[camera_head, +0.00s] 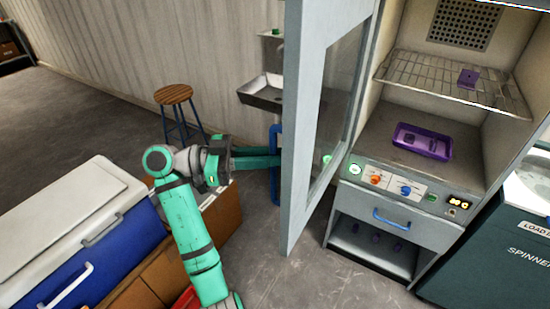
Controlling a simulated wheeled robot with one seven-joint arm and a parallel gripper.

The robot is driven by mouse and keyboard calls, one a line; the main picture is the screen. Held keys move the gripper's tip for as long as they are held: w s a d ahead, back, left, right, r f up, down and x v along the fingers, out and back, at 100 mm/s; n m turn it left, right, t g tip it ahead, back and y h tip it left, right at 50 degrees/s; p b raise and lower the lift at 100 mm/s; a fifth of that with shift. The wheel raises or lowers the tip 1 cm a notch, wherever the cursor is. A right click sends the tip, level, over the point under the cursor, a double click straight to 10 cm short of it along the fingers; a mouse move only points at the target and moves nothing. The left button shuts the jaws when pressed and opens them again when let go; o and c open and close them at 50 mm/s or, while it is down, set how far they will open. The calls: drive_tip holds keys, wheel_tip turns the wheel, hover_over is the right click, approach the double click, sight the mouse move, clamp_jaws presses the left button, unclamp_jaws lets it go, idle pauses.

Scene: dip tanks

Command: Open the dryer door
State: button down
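The dryer door (304,130) is a grey frame with a glass pane, and it stands swung wide open toward me. The dryer (395,215) behind it shows its inside with a wire rack and a lower floor. A blue handle (274,150) sits on the door's outer, left side, partly hidden. My gripper (278,161) reaches from the left to the door's outer side at the handle. Its green fingers run to the handle and partly behind the door edge, so I cannot tell whether they are closed on it.
A purple tray (422,141) lies on the dryer floor and a small purple piece (468,78) on the rack. A blue cooler (70,235) stands at left, a stool (174,95) behind, a spinner (500,250) at right. Grey floor is clear before the dryer.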

drive_tip(key=shift+f, duration=0.1)
drive_tip(key=c, duration=1.7)
unclamp_jaws()
drive_tip(key=shift+c, duration=0.2)
drive_tip(key=s+a, duration=0.1)
drive_tip(key=a, duration=0.9)
drive_tip(key=shift+a, duration=0.4)
